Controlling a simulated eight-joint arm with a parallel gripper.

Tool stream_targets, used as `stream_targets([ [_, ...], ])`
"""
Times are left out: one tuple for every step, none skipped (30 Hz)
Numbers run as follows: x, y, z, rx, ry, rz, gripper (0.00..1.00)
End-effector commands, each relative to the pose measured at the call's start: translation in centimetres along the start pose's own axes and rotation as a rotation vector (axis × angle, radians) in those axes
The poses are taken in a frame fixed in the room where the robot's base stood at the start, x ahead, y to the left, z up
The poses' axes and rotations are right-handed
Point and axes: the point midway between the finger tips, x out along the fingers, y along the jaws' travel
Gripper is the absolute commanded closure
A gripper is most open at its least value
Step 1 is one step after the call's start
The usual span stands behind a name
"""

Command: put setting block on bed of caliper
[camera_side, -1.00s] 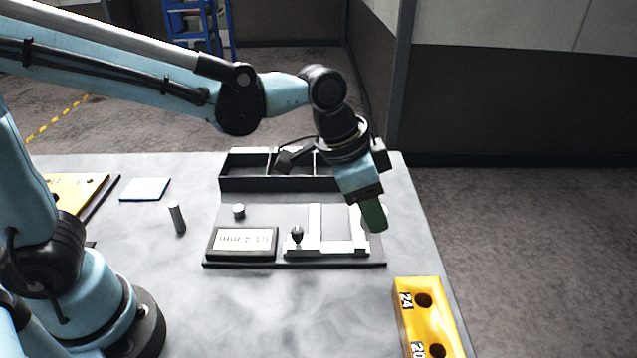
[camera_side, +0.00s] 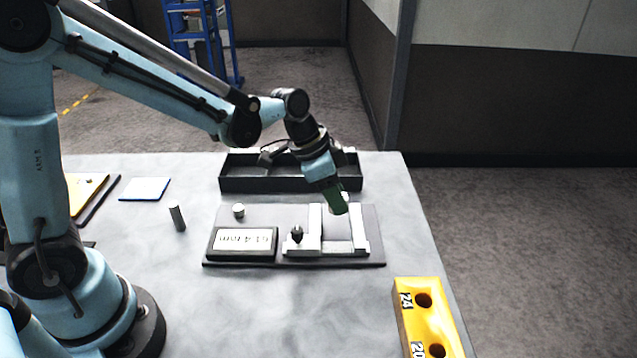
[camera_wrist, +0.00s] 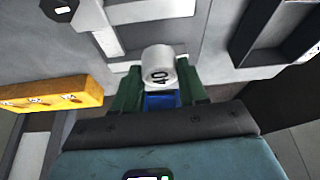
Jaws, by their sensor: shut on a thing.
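My gripper (camera_side: 337,207) is over the far right part of the caliper, tilted, with green fingers. A black knob (camera_side: 297,234) stands at the left jaw. The block is held above the caliper, near the gap's far end; exact clearance is unclear.
A display (camera_side: 243,240) sits left of the caliper, and a small round piece (camera_side: 238,210) lies behind it. A black divided tray (camera_side: 250,184) stands behind. A yellow holed block (camera_side: 430,315) is front right. The front table is clear.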

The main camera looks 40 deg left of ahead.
Motion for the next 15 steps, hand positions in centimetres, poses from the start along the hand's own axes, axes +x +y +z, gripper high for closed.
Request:
stream_targets([
  [0.2, -0.3, 0.1, -0.002, 0.001, 0.0, 1.0],
  [0.2, -0.4, 0.1, -0.001, 0.001, 0.0, 1.0],
  [0.3, -0.5, 0.2, -0.001, 0.001, 0.001, 1.0],
  [0.5, -0.5, 0.2, 0.0, 0.0, 0.001, 1.0],
  [0.8, -0.5, 0.3, 0.0, 0.0, 0.001, 1.0],
  [1.1, -0.5, 0.5, 0.0, 0.0, 0.001, 1.0],
  [1.5, -0.5, 0.6, 0.0, 0.0, 0.001, 1.0],
  [1.9, -0.5, 0.8, 0.0, 0.0, 0.001, 1.0],
  [2.4, -0.5, 1.0, 0.0, 0.0, 0.001, 1.0],
  [2.7, -0.5, 1.1, 0.0, 0.001, 0.001, 1.0],
  [3.0, -0.5, 1.2, 0.0, 0.001, 0.0, 1.0],
  [3.4, -0.5, 1.4, 0.0, 0.001, 0.0, 1.0],
  [3.6, -0.5, 1.5, 0.0, 0.001, 0.0, 1.0],
  [3.8, -0.5, 1.6, 0.0, 0.001, 0.0, 1.0],
  [3.9, -0.5, 1.6, 0.0, 0.001, 0.0, 1.0],
])
